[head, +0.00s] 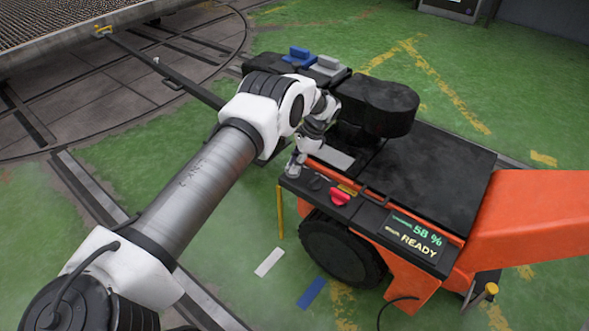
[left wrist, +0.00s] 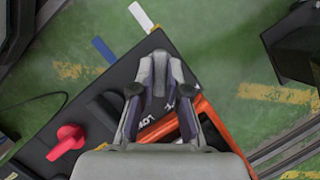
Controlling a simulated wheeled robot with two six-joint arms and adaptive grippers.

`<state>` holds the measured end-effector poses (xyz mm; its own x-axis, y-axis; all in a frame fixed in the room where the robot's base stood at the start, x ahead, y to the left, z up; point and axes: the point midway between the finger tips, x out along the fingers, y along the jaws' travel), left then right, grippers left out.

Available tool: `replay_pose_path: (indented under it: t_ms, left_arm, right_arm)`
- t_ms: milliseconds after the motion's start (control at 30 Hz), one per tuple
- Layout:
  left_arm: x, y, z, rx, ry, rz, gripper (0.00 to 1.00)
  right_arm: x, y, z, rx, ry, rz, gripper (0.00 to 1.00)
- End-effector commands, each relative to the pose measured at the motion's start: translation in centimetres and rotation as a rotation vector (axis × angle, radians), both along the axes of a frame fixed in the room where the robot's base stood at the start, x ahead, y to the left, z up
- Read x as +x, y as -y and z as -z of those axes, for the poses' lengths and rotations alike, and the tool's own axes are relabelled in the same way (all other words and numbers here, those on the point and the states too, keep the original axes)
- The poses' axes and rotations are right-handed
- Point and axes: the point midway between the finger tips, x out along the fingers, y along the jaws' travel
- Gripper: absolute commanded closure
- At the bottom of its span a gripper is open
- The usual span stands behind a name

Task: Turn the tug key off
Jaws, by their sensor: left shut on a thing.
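The orange and black tug (head: 440,185) stands at the right, with a black control panel (head: 375,215) along its near side. My left gripper (head: 293,171) reaches down to the left end of this panel. In the left wrist view its fingers (left wrist: 160,65) are closed together over the panel's corner. The fingers are shut on the tug key, which they hide, so its angle cannot be told. The panel display (head: 415,236) reads 58 % and READY. My right gripper is not in view.
A red knob (head: 340,197) sits on the panel right of the gripper, and shows in the left wrist view (left wrist: 68,140). A black seat (head: 375,103) stands behind. A dark bar (head: 165,72) runs from the tug towards the turntable (head: 90,105). Green floor lies in front.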

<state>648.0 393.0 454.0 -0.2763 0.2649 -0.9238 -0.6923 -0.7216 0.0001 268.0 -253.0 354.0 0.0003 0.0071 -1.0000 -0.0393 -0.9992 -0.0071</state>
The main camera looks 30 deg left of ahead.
Motion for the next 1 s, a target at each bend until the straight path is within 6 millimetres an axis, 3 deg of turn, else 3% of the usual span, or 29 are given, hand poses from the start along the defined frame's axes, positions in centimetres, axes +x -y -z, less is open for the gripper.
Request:
replay_pose_path:
  t_ms: [500,1000]
  left_arm:
    - [0.1,-0.2,0.4,-0.001,0.002,-0.471,1.0]
    - [0.1,-0.3,0.1,-0.002,0.0,-0.691,1.0]
  right_arm:
    - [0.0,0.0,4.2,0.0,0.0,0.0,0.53]
    - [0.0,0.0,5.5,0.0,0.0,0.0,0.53]
